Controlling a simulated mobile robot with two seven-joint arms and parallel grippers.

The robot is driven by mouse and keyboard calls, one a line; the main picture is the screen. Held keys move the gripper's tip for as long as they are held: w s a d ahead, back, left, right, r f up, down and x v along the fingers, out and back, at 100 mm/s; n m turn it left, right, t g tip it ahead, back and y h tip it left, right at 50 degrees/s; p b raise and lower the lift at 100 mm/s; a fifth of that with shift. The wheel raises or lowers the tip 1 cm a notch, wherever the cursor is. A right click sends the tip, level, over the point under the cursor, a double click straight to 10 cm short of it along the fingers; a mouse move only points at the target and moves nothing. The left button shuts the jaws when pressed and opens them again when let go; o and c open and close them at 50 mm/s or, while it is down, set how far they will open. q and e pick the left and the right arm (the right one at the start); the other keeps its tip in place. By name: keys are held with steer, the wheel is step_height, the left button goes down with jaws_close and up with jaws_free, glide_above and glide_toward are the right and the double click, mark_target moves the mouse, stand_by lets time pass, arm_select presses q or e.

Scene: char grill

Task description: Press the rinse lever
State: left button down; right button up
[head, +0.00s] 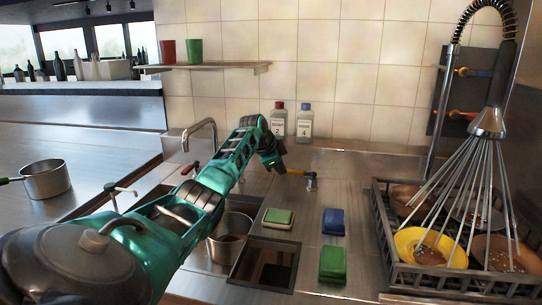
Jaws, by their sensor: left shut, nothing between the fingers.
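My left gripper (281,169) is shut and empty, at the left end of this lever. I cannot tell whether it touches the lever. Several streams of water spread down from the spray head (488,122) at the right onto the dish rack (402,262). A yellow plate (408,243) and brown plates lie in the rack under the water. My right gripper is not in view.
A tap (207,124), a steel pot (232,226), sponges and blocks (334,221) and a square opening (272,272) lie around my left arm. Two bottles (304,122) stand at the wall.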

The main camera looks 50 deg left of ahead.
arm_select(q)
steer(key=shift+a+v, duration=0.2)
steer(key=shift+v, duration=1.1)
steer(key=shift+a+v, duration=0.2)
steer(key=shift+v, duration=1.1)
steer(key=shift+s+d, duration=0.1)
